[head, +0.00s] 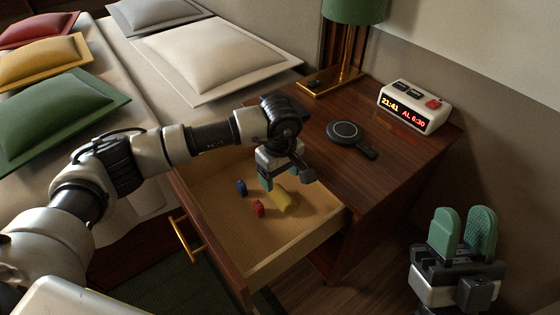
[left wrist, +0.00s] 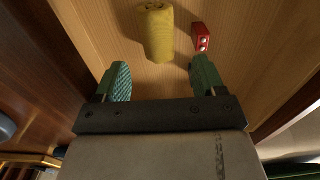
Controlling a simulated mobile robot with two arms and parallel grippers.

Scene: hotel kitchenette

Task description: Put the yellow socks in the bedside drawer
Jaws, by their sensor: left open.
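The yellow socks (head: 285,201), a small roll, lie on the floor of the open bedside drawer (head: 296,262). The left wrist view shows the yellow roll (left wrist: 158,34) beyond my fingertips. My left gripper (head: 283,179) points down into the drawer just above the socks. Its green-padded fingers are spread and empty in the left wrist view (left wrist: 161,78), with the roll lying ahead of the gap, not gripped. My right gripper (head: 462,234) is at the lower right, away from the drawer, with its two green fingers apart and nothing between them.
A red item (head: 258,208) and a blue item (head: 241,188) also lie in the drawer. The nightstand top holds a black round device (head: 346,134), an alarm clock (head: 414,106) and a green lamp (head: 352,12). The bed (head: 130,98) with several pillows is at left.

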